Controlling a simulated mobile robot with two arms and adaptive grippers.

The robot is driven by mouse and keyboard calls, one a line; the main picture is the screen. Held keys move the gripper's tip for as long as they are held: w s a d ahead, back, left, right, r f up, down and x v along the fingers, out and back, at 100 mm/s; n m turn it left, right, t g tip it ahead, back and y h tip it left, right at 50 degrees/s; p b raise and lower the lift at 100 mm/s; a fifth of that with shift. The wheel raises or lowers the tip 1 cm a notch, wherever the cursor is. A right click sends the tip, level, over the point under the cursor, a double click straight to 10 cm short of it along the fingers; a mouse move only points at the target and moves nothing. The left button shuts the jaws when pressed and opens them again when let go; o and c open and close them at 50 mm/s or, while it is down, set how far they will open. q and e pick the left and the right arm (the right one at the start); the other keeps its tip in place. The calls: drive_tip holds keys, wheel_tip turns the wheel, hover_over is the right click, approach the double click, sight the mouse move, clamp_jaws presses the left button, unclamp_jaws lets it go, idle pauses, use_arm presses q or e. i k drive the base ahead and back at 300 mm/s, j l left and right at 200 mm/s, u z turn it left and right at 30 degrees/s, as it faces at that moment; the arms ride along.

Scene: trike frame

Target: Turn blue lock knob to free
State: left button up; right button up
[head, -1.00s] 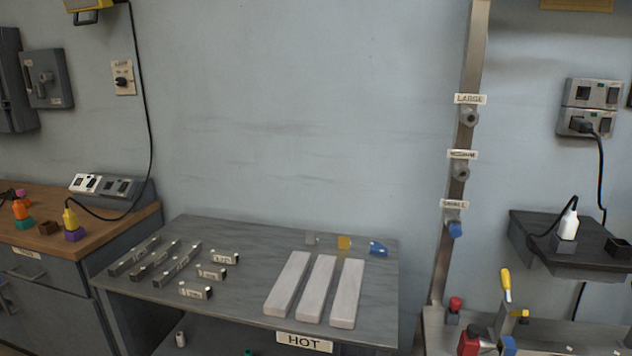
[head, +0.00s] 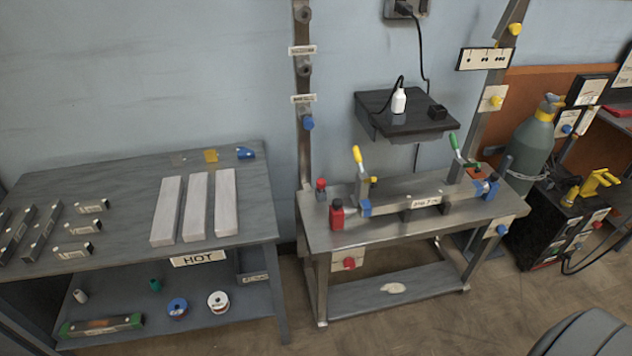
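Several blue parts show in the head view, and I cannot tell which is the lock knob. A blue knob (head: 502,229) is on a pale plate at the fixture table's right front corner. Another blue knob (head: 308,122) is on the left upright post below a small label. A third blue knob (head: 566,129) is on a white plate on the orange panel at the right. Blue clamp pieces (head: 487,188) are on the fixture bar. The knob positions are too small to read. Neither of my grippers is in view.
The metal fixture table (head: 325,238) carries a yellow-handled lever (head: 358,158), a green-handled lever (head: 456,146) and a red bottle (head: 337,214). A grey HOT table (head: 130,175) stands left. A gas cylinder (head: 531,140) stands right. Floor in front of the fixture table is open.

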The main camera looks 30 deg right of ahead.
sight(502, 229)
drive_tip(key=z, duration=2.1)
